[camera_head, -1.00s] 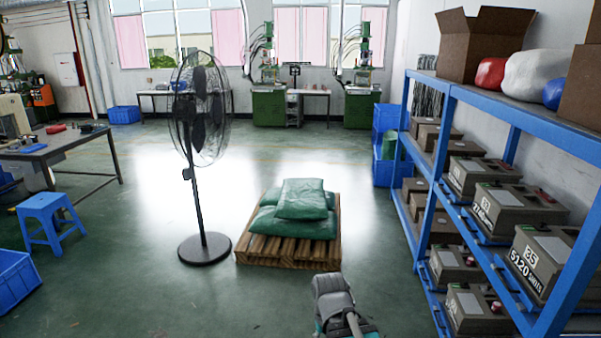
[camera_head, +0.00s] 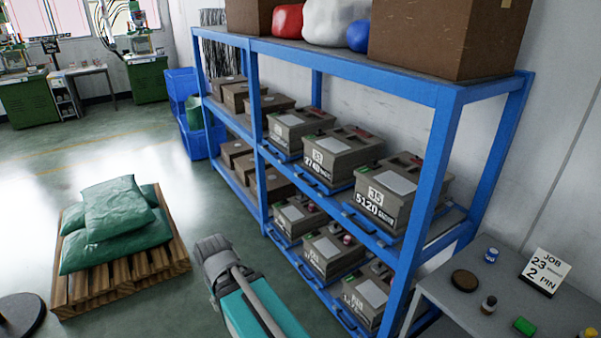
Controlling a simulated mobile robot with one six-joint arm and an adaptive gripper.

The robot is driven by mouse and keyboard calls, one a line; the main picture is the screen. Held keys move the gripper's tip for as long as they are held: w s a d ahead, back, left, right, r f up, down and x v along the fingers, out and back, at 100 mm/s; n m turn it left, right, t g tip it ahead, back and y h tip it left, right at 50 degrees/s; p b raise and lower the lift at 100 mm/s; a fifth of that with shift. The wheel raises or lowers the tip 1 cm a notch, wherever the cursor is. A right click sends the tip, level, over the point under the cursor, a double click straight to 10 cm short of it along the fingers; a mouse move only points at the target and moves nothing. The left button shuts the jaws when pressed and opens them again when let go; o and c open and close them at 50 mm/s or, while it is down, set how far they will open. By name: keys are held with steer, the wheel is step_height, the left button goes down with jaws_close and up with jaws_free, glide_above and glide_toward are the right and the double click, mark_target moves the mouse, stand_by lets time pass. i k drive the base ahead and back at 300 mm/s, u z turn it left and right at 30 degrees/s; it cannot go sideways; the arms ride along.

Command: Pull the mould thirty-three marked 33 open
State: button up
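Grey-brown moulds sit in two rows on the blue rack. The middle one of the upper front row (camera_head: 345,150) carries a small label that seems to read 33, with a number like 2740 below it. It sits on a blue pull-out support between two other moulds, and no part of it looks drawn out. The mould to its right (camera_head: 400,190) is marked 35 and 5120. Part of my grey and teal arm shows at the bottom, in front of the rack.
The blue rack (camera_head: 447,125) has cartons and bags on top. Its lower row holds more moulds (camera_head: 333,250). A grey table (camera_head: 470,315) with a job card (camera_head: 545,270) stands at right. A pallet (camera_head: 120,275) with green sacks is at left.

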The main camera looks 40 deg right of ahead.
mark_target(332, 159)
steer(key=z, duration=0.35)
steer(key=i, duration=1.15)
steer(key=z, duration=0.45)
